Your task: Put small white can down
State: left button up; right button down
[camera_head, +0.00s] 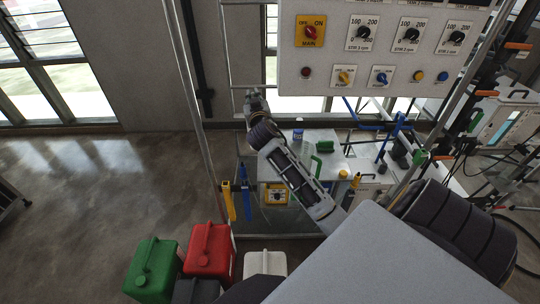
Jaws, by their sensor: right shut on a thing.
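My right arm reaches up and left across the middle of the head view. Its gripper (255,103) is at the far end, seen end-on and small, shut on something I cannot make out. A small white can with a blue top (298,135) stands upright on the white table (328,134), to the right of and below the gripper in the picture, apart from it. A white canister (264,262) shows at the bottom, partly hidden. I cannot tell which white can the task means. My left gripper is not in view.
Green (152,268) and red (210,250) canisters stand at lower left. A control panel (385,50) hangs above, in front of the windows. Yellow and blue tools (229,200) hang left of the table.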

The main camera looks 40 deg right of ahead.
jog(key=s+d+f+m+g+h, duration=0.1)
jog(key=d+f+m+h, duration=0.1)
jog(key=d+f, duration=0.4)
jog(key=shift+s+f+g+h, duration=0.3)
jog(key=shift+f+g, duration=0.1)
jog(key=shift+f, duration=0.05)
jog(key=shift+d, duration=0.1)
dwell(0.3)
notch_tip(320, 180, down, 6)
dwell(0.6)
jog(key=shift+f, duration=0.25)
